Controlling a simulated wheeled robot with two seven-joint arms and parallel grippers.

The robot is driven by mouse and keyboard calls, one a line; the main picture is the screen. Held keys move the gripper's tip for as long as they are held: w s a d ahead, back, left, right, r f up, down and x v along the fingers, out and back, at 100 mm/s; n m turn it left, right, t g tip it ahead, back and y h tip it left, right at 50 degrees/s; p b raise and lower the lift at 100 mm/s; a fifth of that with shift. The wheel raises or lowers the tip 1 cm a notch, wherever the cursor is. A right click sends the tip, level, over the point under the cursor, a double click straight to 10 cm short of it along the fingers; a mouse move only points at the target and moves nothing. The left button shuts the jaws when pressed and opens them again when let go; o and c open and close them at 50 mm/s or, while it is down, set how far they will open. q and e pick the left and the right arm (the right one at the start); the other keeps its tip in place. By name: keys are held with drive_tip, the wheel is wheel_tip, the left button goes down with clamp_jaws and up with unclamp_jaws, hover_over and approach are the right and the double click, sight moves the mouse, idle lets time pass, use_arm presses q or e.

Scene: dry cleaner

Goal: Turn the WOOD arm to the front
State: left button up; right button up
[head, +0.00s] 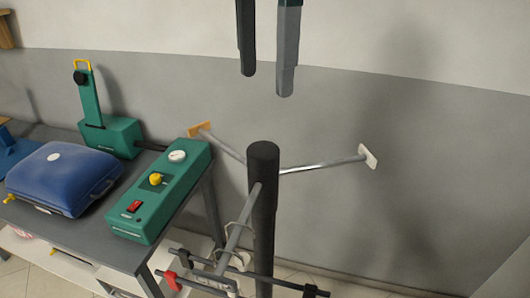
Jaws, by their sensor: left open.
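A black upright post (262,215) stands in the middle with thin metal arms spreading from near its top. One arm (228,149) points back left and ends in an orange-brown, wood-coloured plate (200,129); I take it as the WOOD arm. Another arm (320,165) points right and ends in a white plate (368,156). A thicker grey arm (240,218) slants toward the front with pale hanger hooks on it. My left gripper (266,84) hangs above the post, its two dark fingers apart and empty, touching nothing visible. My right gripper is not in view.
A grey table (60,217) at the left holds a blue case (62,175), a green control box (160,190) and a green device (108,136). Hangers with red and black clips (310,291) hang low in front. A grey wall (440,180) stands behind; space right of the post looks clear.

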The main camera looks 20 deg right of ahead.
sight(264, 148)
use_arm(q)
wheel_tip(264, 148, down, 17)
drive_tip(key=p, duration=0.5)
drive_tip(key=shift+a+r, duration=0.1)
drive_tip(key=shift+r, duration=0.1)
drive_tip(key=shift+c, duration=0.4)
drive_tip(key=c, duration=1.4)
